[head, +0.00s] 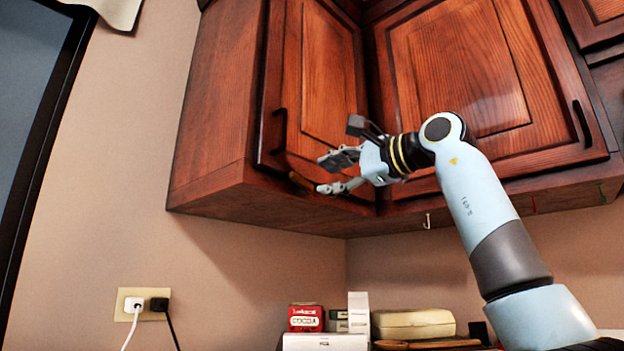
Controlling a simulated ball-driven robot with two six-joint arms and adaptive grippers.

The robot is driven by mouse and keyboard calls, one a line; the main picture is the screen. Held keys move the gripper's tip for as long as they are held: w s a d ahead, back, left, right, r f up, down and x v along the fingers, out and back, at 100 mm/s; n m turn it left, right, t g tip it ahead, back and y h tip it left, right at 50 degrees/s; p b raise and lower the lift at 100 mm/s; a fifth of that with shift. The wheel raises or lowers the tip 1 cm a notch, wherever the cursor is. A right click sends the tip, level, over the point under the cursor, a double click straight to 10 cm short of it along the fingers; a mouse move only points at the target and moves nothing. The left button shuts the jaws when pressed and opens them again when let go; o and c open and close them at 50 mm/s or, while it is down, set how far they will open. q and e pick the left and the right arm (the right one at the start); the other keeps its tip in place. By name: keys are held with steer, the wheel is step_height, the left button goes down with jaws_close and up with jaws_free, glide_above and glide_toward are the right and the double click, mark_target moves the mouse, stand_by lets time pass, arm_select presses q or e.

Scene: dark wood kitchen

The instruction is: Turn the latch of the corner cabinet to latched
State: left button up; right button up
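The dark wood corner cabinet (213,130) hangs on the wall, with a left door (322,75) and a right door (460,75). Both doors look shut. A small brown piece that looks like the latch (299,181) sits at the lower edge of the left door. It appears tilted, but its exact setting is hard to tell. My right gripper (324,174) reaches in from the right, its two fingers spread apart and pointing left. The fingertips are just right of the latch; I cannot tell whether they touch it. My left gripper is not in view.
A dark handle (279,131) is on the left door, close left of my gripper; another (582,123) is on the right door. A small hook (427,221) hangs under the cabinet. Below stand a red cocoa tin (305,318) and a beige case (413,323).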

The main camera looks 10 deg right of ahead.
mark_target(305, 183)
steer(key=p+x, duration=0.1)
steer(key=x, duration=0.3)
steer(key=shift+w+a+r, duration=0.1)
steer(key=shift+a+r, duration=0.05)
steer(key=shift+w+a, duration=0.25)
steer(key=shift+w, duration=0.2)
jaws_close()
